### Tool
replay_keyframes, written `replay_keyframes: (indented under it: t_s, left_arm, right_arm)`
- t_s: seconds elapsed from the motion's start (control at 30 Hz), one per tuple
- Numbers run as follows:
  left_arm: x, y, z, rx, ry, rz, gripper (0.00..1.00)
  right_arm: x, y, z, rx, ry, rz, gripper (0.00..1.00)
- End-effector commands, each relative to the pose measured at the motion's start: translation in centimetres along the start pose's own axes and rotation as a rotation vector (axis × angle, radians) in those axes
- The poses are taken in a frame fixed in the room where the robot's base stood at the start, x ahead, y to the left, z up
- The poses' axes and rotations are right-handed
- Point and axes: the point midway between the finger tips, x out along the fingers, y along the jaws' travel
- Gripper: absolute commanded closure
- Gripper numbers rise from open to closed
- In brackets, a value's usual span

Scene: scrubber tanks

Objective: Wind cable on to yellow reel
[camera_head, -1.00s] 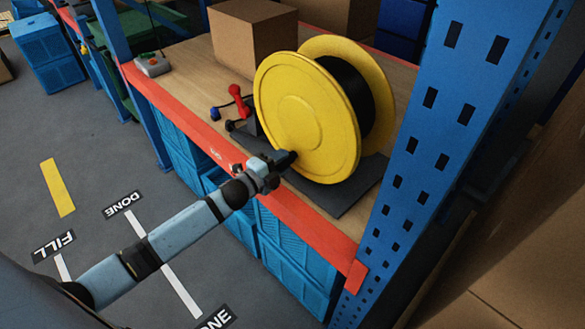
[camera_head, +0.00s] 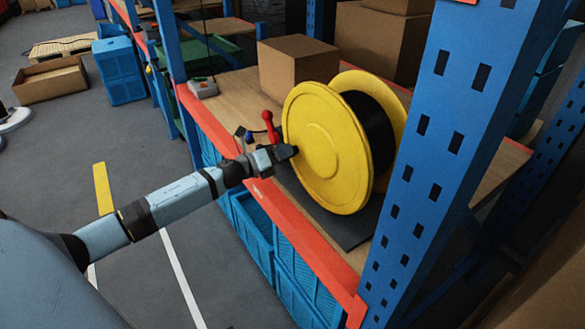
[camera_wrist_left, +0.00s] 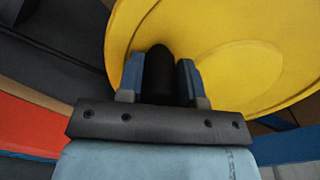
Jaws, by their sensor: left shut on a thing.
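The yellow reel (camera_head: 322,150) stands upright on a dark base plate (camera_head: 346,230) on the shelf. Black cable (camera_head: 377,132) is wound between its two flanges. My left gripper (camera_head: 287,153) is at the near flange's left side, shut on a black handle (camera_wrist_left: 159,72) that sticks out from the flange. In the left wrist view the fingers sit on both sides of this handle, with the yellow flange (camera_wrist_left: 222,45) behind it. A red lever (camera_head: 270,127) stands just beyond the gripper. My right gripper is not in view.
A blue upright post (camera_head: 428,150) stands close on the right of the reel. A cardboard box (camera_head: 297,68) is behind it. A grey control box with a red button (camera_head: 203,88) lies at the shelf's far end. An orange beam (camera_head: 300,238) edges the shelf.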

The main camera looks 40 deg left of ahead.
Motion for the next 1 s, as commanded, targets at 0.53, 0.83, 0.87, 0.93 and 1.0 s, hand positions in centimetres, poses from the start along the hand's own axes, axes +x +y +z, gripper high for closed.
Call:
replay_keyframes:
  t_s: [0.53,0.83,0.87,0.93,1.0]
  left_arm:
    - [-0.1,-1.9,3.9,0.349,-0.001,-0.002,1.00]
    - [-0.2,-2.2,4.3,0.398,-0.002,-0.001,1.00]
    - [-0.2,-2.2,4.3,0.399,-0.002,-0.001,1.00]
    - [-0.2,-2.3,4.3,0.400,-0.002,-0.001,1.00]
    - [-0.2,-2.3,4.3,0.400,-0.002,-0.001,1.00]
  right_arm:
    - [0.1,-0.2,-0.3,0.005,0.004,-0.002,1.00]
    - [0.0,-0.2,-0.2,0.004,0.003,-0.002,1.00]
    - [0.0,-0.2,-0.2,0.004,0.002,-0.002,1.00]
    - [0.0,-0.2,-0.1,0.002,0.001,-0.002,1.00]
    - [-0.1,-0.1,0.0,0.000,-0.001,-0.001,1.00]
